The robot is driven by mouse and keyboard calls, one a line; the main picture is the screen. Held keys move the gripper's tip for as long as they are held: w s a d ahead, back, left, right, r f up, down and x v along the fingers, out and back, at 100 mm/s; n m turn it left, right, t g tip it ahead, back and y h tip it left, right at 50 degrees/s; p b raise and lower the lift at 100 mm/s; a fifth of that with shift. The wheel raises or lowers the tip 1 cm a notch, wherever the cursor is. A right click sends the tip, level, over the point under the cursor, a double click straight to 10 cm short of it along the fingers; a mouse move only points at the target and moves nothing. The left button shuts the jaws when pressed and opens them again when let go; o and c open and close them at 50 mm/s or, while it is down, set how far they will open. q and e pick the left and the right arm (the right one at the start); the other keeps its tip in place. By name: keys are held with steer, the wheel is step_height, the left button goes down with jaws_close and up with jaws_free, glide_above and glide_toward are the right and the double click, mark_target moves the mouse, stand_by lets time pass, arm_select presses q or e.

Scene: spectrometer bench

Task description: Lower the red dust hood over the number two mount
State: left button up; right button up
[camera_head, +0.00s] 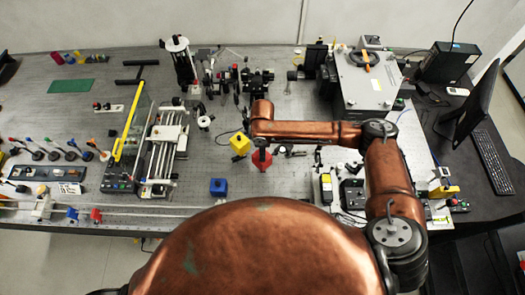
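The red dust hood (261,161) is near the middle of the bench, turned at an angle compared with the other hoods. My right arm reaches in from the right, and its gripper (262,150) points down at the top of the red hood. Its dark fingers look narrow and closed on the hood's top. I cannot tell how high the hood is above the bench. No mount is clearly identifiable as number two; my arm and the hood cover part of that area. My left gripper is not in view.
A rail assembly (165,140) is at left, optics (255,80) behind, and a grey instrument box (366,85) at right.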

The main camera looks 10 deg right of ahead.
steer(key=shift+o, duration=0.3)
steer(key=shift+r, duration=0.1)
step_height(320, 180, up, 12)
stand_by(0.4)
steer(key=shift+s+f, duration=0.1)
steer(key=shift+f, duration=0.1)
stand_by(0.3)
